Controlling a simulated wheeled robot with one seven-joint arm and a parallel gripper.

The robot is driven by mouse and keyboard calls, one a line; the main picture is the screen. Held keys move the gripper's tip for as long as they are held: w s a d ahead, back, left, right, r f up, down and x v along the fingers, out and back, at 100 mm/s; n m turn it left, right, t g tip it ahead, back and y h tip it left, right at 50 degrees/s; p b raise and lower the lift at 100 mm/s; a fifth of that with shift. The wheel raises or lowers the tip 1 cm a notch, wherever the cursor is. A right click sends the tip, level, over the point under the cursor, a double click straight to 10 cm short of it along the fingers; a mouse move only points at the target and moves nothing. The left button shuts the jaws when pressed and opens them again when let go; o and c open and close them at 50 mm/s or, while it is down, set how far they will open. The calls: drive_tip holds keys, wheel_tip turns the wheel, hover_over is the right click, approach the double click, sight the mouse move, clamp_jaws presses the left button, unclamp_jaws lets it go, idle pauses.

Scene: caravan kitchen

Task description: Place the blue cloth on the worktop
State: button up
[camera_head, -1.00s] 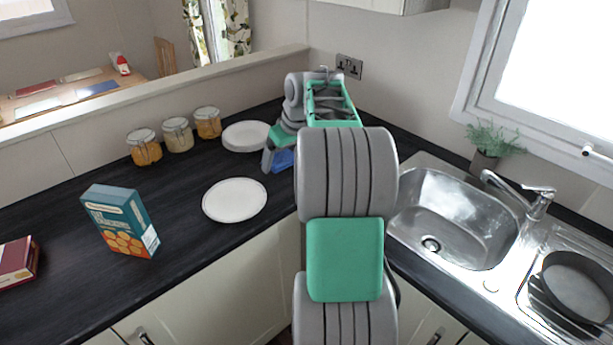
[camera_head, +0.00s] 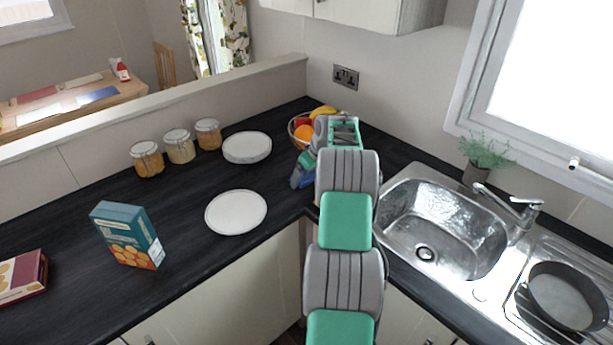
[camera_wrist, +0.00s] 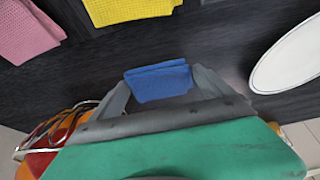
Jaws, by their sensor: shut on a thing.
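The blue cloth (camera_wrist: 160,82) is folded and held between the two fingers of my gripper (camera_wrist: 163,90) in the wrist view. In the head view my gripper (camera_head: 302,172) is over the dark worktop (camera_head: 180,225), near its inner corner, and only a little of the blue cloth (camera_head: 307,183) shows beside it. The worktop also fills much of the wrist view (camera_wrist: 215,45). I cannot tell whether the cloth touches the worktop.
A fruit bowl (camera_head: 293,131) stands just behind my gripper. A stack of plates (camera_head: 247,147) and a single plate (camera_head: 236,212) lie to the left. A yellow cloth (camera_wrist: 130,8) and a pink cloth (camera_wrist: 27,30) lie nearby. A cracker box (camera_head: 127,236) and sink (camera_head: 440,225) flank the area.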

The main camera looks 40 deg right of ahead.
drive_tip(key=shift+f, duration=0.8)
drive_tip(key=shift+f+b, duration=0.4)
drive_tip(key=shift+f, duration=0.05)
drive_tip(key=shift+s+a+f, duration=0.1)
drive_tip(key=shift+a+f, duration=0.05)
drive_tip(key=shift+f, duration=0.05)
